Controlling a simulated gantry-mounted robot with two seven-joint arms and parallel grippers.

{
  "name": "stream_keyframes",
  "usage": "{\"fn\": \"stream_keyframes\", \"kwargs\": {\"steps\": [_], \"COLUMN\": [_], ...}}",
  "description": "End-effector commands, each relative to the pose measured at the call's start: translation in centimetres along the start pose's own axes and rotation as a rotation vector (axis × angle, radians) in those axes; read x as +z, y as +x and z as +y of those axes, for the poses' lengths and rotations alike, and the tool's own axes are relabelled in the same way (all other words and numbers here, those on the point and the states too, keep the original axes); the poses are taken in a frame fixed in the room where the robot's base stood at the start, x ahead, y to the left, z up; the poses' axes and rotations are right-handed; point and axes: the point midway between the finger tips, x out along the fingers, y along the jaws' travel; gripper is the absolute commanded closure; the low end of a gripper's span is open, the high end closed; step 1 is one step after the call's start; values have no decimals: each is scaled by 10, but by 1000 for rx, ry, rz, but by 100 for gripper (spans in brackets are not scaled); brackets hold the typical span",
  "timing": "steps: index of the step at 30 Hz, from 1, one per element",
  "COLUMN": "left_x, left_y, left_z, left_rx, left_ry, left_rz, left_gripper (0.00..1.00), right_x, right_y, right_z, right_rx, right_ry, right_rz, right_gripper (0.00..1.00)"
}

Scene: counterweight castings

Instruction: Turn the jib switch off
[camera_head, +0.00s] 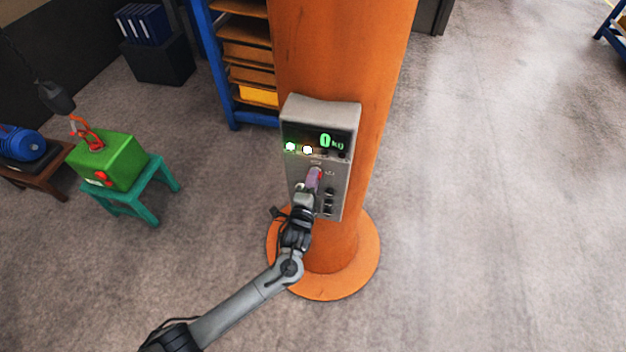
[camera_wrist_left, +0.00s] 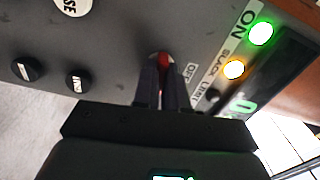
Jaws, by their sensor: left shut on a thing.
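The jib control box (camera_head: 316,128) is a grey panel on an orange column. Its display reads 0 kg in green. A green lamp (camera_head: 290,146), marked ON in the left wrist view, is lit, and a pale lamp (camera_head: 307,149) beside it is lit too. The jib switch (camera_wrist_left: 163,57) shows red between my fingertips, next to an OFF label. My left gripper (camera_wrist_left: 161,75) is shut on the switch, its fingers hiding most of it. In the head view my left gripper (camera_head: 312,183) reaches up to the panel from below. My right gripper is not in view.
Black knobs (camera_head: 329,194) sit low on the panel, close to my gripper. The orange column (camera_head: 345,50) stands on a round base (camera_head: 335,285). A green box (camera_head: 120,165) rests on a teal stool (camera_head: 150,190) at the left.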

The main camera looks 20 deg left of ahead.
Motion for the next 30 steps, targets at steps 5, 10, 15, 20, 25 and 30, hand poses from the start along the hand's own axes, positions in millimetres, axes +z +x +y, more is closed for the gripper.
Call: {"fn": "stream_keyframes", "kwargs": {"steps": [5, 10, 15, 20, 25, 30], "left_x": [0, 0, 0, 0, 1, 0], "left_y": [0, 0, 0, 0, 0, 0], "left_z": [1, 1, 2, 2, 2, 2], "left_rx": [1, 0, 0, 0, 0, 0], "left_ry": [-138, -298, -459, -613, -774, -935], "left_rz": [-2, -2, -1, -2, -3, -3], "left_gripper": [100, 100, 100, 100, 100, 100], "right_x": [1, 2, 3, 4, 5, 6], "right_y": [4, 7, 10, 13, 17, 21], "right_z": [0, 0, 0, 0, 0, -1], "right_rx": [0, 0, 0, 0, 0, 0], "right_ry": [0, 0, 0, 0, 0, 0], "right_rz": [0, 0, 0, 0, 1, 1], "right_gripper": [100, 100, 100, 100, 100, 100]}}
